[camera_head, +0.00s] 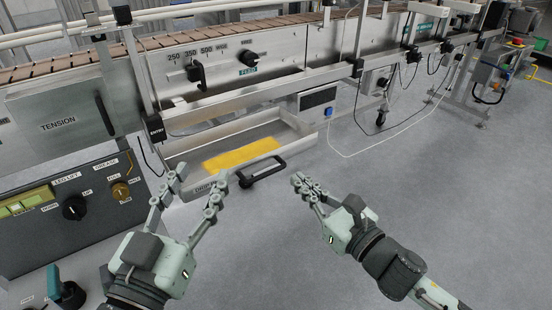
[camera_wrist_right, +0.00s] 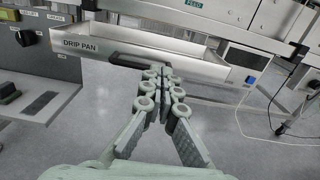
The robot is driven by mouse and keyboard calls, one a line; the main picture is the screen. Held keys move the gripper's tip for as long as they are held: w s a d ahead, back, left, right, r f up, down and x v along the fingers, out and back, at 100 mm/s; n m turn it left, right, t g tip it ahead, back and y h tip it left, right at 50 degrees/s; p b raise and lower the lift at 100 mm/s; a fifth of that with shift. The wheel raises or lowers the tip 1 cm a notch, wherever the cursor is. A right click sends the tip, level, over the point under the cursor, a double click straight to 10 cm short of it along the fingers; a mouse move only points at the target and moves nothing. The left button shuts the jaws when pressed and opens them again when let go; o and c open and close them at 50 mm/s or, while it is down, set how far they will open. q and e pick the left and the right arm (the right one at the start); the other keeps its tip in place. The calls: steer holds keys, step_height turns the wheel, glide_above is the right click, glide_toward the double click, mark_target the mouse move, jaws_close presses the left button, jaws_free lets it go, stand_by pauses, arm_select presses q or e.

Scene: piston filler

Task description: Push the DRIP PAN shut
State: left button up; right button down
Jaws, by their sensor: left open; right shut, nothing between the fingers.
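The drip pan (camera_head: 297,150) is a grey metal tray standing out from under the conveyor, with a yellow patch (camera_head: 240,154) inside. A black handle (camera_head: 262,172) is on its front. In the right wrist view, the pan's front (camera_wrist_right: 205,72) carries a DRIP PAN label, and the handle (camera_wrist_right: 140,64) shows just beyond the fingertips. My right gripper (camera_head: 302,180) is shut and empty, to the right of the handle in the head view; it also shows in the wrist view (camera_wrist_right: 161,74). My left gripper (camera_head: 198,180) is open at the pan's left front corner, partly covering the label.
A control panel (camera_head: 80,215) with knobs stands at the left, below the TENSION box (camera_head: 60,122). A small box with a dark screen (camera_head: 317,97) and a white cable (camera_head: 375,155) are right of the pan. The floor in front and right is clear.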

mark_target(269, 154)
steer(key=x, duration=0.8)
arm_select(q)
steer(key=shift+f, duration=0.2)
arm_select(e)
steer(key=shift+w+a, duration=0.25)
steer(key=shift+w, duration=0.25)
